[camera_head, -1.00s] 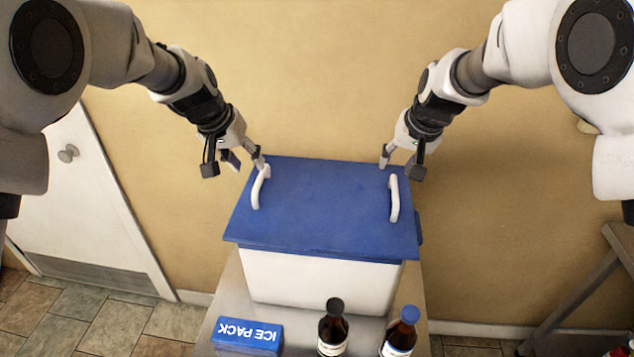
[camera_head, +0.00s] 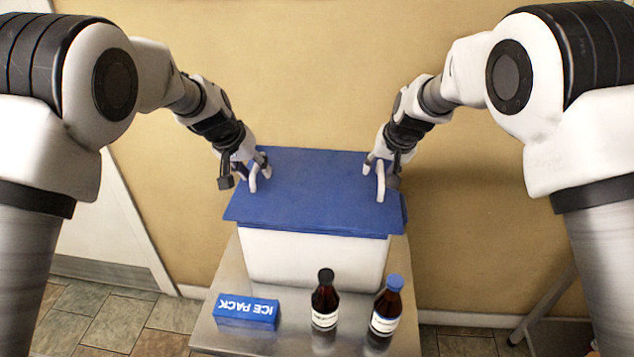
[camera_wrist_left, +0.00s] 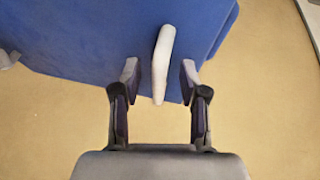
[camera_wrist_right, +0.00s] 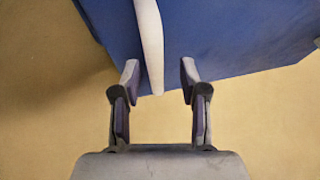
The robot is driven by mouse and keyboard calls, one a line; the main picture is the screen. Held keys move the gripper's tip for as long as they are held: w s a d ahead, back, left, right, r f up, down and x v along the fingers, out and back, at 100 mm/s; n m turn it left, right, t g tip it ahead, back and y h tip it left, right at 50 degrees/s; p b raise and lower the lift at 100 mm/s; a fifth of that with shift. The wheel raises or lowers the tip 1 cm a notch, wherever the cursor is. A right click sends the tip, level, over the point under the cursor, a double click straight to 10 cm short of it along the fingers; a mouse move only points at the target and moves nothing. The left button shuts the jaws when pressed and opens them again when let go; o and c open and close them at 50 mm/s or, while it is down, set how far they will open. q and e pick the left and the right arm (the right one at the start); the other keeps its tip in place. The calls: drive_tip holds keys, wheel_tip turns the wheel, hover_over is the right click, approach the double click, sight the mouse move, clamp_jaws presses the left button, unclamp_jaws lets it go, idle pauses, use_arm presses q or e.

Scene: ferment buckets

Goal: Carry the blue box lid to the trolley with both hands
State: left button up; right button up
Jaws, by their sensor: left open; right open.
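The blue box lid (camera_head: 310,190) lies on a white box (camera_head: 315,258), with a white handle near each end. My left gripper (camera_head: 254,170) is open at the left handle (camera_head: 253,181). In the left wrist view the left handle (camera_wrist_left: 162,62) stands between the open fingertips (camera_wrist_left: 160,72), apart from both. My right gripper (camera_head: 378,168) is open at the right handle (camera_head: 380,184). In the right wrist view the right handle (camera_wrist_right: 150,45) stands between the open fingertips (camera_wrist_right: 159,72), nearer the left one. No trolley can be made out for certain.
The box stands on a metal-topped surface (camera_head: 225,335). In front of it are a blue ice pack (camera_head: 247,312), a dark bottle with a black cap (camera_head: 325,302) and one with a blue cap (camera_head: 387,308). A wall is close behind; a metal leg (camera_head: 545,305) shows at right.

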use_arm(q)
drive_tip(key=shift+w+f, duration=0.2)
drive_tip(key=shift+w, duration=0.05)
use_arm(e)
drive_tip(key=shift+w+f, duration=0.2)
drive_tip(key=shift+w, duration=0.05)
use_arm(q)
drive_tip(key=shift+w+d+f, duration=0.15)
drive_tip(key=shift+w+f, duration=0.15)
drive_tip(key=shift+w, duration=0.25)
clamp_jaws()
use_arm(e)
drive_tip(key=shift+w+d+f, duration=0.2)
drive_tip(key=shift+w+f, duration=0.15)
drive_tip(key=shift+w, duration=0.2)
clamp_jaws()
use_arm(q)
drive_tip(key=shift+s+r, duration=0.25)
drive_tip(key=shift+s, duration=0.1)
use_arm(e)
drive_tip(key=shift+s+a+r, duration=0.1)
drive_tip(key=shift+s+r, duration=0.2)
drive_tip(key=shift+s, duration=0.05)
drive_tip(key=shift+w, duration=0.1)
